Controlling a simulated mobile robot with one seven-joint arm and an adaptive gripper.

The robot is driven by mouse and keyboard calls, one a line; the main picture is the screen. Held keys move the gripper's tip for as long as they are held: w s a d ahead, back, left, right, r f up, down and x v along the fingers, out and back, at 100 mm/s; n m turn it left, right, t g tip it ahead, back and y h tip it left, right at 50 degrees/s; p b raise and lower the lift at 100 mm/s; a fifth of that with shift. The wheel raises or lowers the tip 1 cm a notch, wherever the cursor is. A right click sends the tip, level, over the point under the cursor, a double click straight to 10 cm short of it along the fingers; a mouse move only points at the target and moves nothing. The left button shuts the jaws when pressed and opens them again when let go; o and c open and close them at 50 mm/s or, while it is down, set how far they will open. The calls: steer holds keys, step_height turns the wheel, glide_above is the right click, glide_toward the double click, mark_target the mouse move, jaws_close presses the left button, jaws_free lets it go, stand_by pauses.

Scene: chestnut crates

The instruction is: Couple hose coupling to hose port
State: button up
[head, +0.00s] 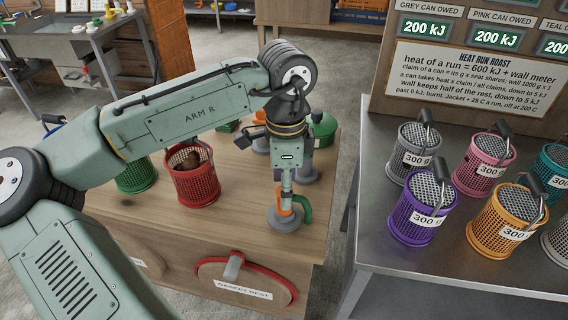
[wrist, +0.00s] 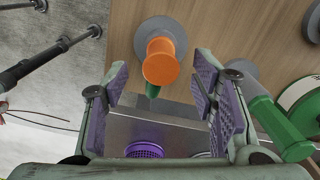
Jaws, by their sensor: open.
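An orange, flanged piece (head: 284,212) with a green bent part (head: 306,208) stands on a round grey base on the wooden bench. In the wrist view the orange piece (wrist: 161,62) stands upright on its base (wrist: 160,25), and a little green shows below it. I cannot tell for sure which part is the hose coupling and which is the hose port. My gripper (head: 287,189) points down over the orange piece. In the wrist view its jaws (wrist: 159,82) are apart, with the orange piece lying between and beyond the fingertips. Nothing is visibly held.
A red basket (head: 196,188) with brown contents and a green basket (head: 136,177) stand left on the bench. A green drum (head: 323,127) and other grey-based stands are close behind my gripper. The metal table (head: 384,258) at right holds several labelled baskets.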

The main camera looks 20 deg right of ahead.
steer(key=shift+f, duration=2.6)
steer(key=shift+c, duration=0.2)
jaws_close()
steer(key=shift+r+p, duration=0.65)
steer(key=shift+p, duration=0.3)
steer(key=c, duration=0.6)
jaws_free()
jaws_close()
